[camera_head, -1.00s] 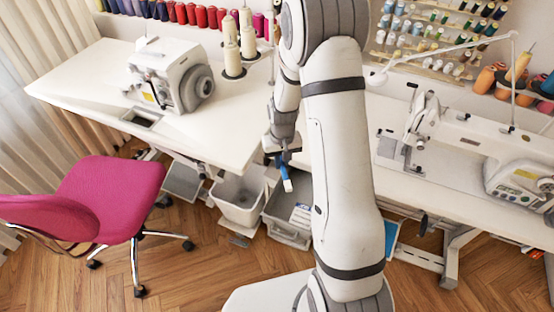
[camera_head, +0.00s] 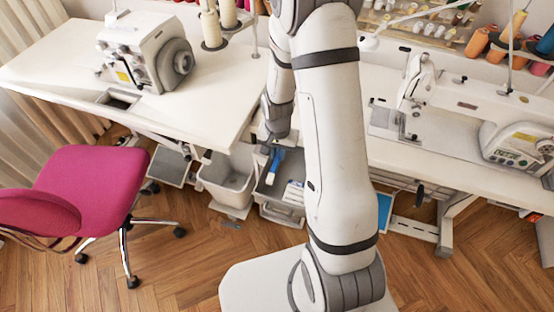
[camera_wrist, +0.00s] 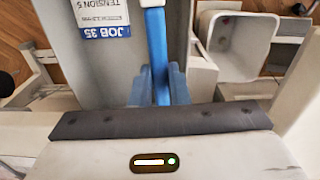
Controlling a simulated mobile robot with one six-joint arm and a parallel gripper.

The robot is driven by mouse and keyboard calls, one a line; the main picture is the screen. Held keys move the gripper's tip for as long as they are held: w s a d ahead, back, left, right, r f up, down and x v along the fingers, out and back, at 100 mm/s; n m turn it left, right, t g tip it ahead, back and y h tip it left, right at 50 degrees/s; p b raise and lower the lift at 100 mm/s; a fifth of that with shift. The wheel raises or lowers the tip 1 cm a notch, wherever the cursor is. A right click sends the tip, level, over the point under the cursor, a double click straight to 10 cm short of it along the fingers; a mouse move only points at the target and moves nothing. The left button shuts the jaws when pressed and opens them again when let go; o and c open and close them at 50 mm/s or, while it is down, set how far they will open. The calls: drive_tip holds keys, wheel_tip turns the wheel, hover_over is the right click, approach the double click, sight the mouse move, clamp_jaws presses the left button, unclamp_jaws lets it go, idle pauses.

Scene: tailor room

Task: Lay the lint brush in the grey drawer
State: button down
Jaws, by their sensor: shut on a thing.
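The lint brush (camera_head: 273,167) has a blue handle and a pale end in the head view. In the wrist view its blue handle (camera_wrist: 157,45) runs away from between the blue fingers. My gripper (camera_wrist: 158,88) is shut on the handle. The grey drawer (camera_head: 266,188) stands pulled out under the table, and the brush hangs over its opening in the head view. The drawer floor (camera_wrist: 95,62) fills the upper left of the wrist view. How far the brush is above that floor is hard to tell. My arm hides part of the drawer's right side.
A white printed card (camera_wrist: 101,15) lies in the drawer. A pale bin (camera_head: 226,180) stands just left of it. The white table edge (camera_head: 225,140) is close to my gripper. A pink chair (camera_head: 90,190) is at left, with clear wood floor in front.

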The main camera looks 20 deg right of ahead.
sight(279, 173)
drive_tip(key=shift+s+d+f+m, duration=0.1)
drive_tip(key=shift+s+f+m, duration=0.2)
drive_tip(key=shift+f, duration=0.1)
drive_tip(key=shift+w+f+b, duration=0.1)
drive_tip(key=shift+f+b, duration=2.1)
drive_tip(key=shift+f, duration=1.15)
drive_tip(key=c, duration=1.3)
unclamp_jaws()
drive_tip(key=shift+r+p, duration=0.3)
drive_tip(key=shift+r, duration=3.6)
drive_tip(key=shift+r, duration=0.1)
